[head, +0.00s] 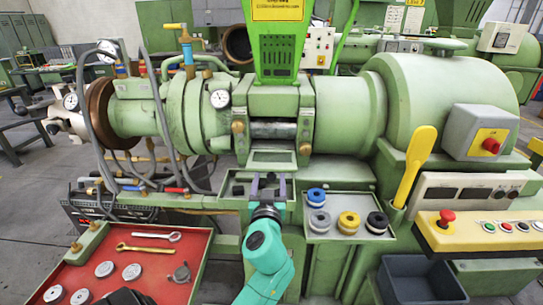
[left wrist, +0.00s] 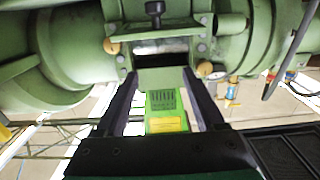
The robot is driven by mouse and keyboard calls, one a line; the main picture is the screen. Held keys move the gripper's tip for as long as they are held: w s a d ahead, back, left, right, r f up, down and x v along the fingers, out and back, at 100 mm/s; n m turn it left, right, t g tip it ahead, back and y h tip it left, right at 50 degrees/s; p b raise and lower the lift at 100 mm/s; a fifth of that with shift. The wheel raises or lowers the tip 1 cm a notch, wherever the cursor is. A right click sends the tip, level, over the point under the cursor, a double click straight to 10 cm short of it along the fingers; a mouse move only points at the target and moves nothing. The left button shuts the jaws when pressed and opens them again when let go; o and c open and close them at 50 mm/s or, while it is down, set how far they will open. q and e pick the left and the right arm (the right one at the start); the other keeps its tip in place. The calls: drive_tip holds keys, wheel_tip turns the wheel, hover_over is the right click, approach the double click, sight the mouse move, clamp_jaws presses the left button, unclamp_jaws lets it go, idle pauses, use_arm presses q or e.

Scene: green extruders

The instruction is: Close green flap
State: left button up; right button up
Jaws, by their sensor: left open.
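The bright green flap (head: 277,45), with dark vent slots and a yellow label, stands up over the middle of the green extruder in the head view. Below it, the extruder's opening (head: 273,129) shows a shiny metal cylinder. My left gripper (head: 268,182) is in front of and below that opening, open and empty, apart from the flap. In the left wrist view the picture looks upside down. The open fingers (left wrist: 160,78) frame the flap (left wrist: 165,112) beyond them, with nothing held. My right gripper is not in view.
A tray (head: 345,236) with several coloured spools lies right of my left arm. A red tray (head: 190,252) with wrenches and metal discs is at left. A yellow handle (head: 415,165) and a control panel (head: 485,228) stand at right. Grey hoses hang on the left side.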

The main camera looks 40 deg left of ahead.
sight(272, 166)
use_arm(q)
drive_tip(key=p+x, duration=0.2)
drive_tip(key=x, duration=1)
drive_tip(key=shift+w+a+f, duration=0.1)
drive_tip(key=shift+w+a, duration=0.15)
drive_tip(key=shift+w, duration=0.05)
clamp_jaws()
idle(0.5)
unclamp_jaws()
drive_tip(key=shift+s, duration=0.1)
drive_tip(key=shift+s+d+f, duration=0.1)
drive_tip(key=shift+s+d, duration=0.1)
drive_tip(key=shift+d, duration=0.1)
drive_tip(key=b+v, duration=0.3)
drive_tip(key=v, duration=1.1)
